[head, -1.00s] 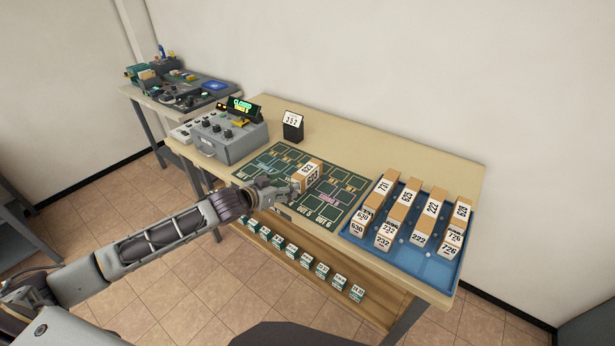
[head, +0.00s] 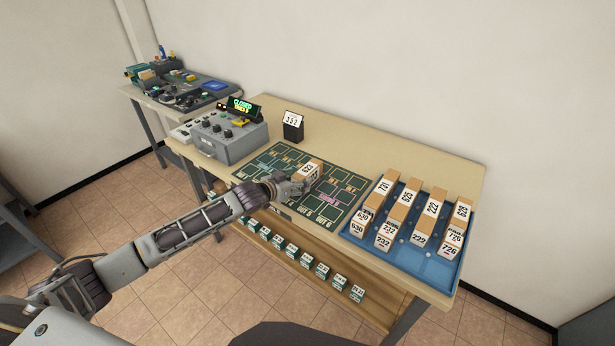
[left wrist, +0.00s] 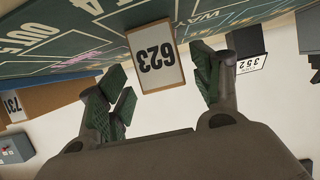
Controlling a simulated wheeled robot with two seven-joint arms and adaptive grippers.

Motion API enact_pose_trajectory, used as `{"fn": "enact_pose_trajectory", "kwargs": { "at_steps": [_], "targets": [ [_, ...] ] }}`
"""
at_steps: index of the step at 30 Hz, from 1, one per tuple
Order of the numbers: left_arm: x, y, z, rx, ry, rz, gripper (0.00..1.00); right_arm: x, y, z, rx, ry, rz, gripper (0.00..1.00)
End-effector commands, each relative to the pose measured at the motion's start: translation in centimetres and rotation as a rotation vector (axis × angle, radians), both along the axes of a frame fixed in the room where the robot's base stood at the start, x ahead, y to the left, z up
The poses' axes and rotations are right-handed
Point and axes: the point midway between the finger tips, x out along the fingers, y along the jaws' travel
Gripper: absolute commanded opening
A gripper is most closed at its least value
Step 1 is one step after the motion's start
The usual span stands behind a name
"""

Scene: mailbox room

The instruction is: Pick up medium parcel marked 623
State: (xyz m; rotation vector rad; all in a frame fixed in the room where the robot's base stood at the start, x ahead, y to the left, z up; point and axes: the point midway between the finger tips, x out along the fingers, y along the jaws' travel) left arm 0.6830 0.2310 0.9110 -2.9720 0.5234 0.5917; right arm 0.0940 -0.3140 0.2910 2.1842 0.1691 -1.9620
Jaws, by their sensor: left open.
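The parcel marked 623 (head: 309,169) stands on the dark green sorting mat (head: 340,201). It is a cardboard-brown box with a white number label. In the left wrist view the parcel (left wrist: 155,57) shows its label upside down, ahead of and between my fingers. My left gripper (head: 300,184) is at the parcel's near side. In the left wrist view my left gripper (left wrist: 160,95) is open, with green pads spread to either side and nothing between the tips. I cannot tell if a finger touches the parcel. My right gripper is not in view.
A blue tray (head: 425,262) with several numbered parcels stands at the right. A black stand (head: 293,131) showing 352 is behind the mat. A grey control box (head: 228,138) with a lit display is at the left. Small numbered items line the shelf below (head: 292,252).

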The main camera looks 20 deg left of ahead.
Motion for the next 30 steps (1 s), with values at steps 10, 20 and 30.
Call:
{"fn": "enact_pose_trajectory", "kwargs": {
  "at_steps": [10, 20, 30],
  "targets": [
    [0.9, -0.3, -0.3, 0.002, -0.001, -0.001, 0.65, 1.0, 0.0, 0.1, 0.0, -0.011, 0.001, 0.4],
    [1.1, -0.4, -0.4, 0.001, 0.0, 0.0, 0.65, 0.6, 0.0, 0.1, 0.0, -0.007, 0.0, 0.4],
    [3.0, -0.9, -0.8, 0.001, -0.002, 0.001, 0.65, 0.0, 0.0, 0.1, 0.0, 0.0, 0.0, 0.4]
  ]
}}
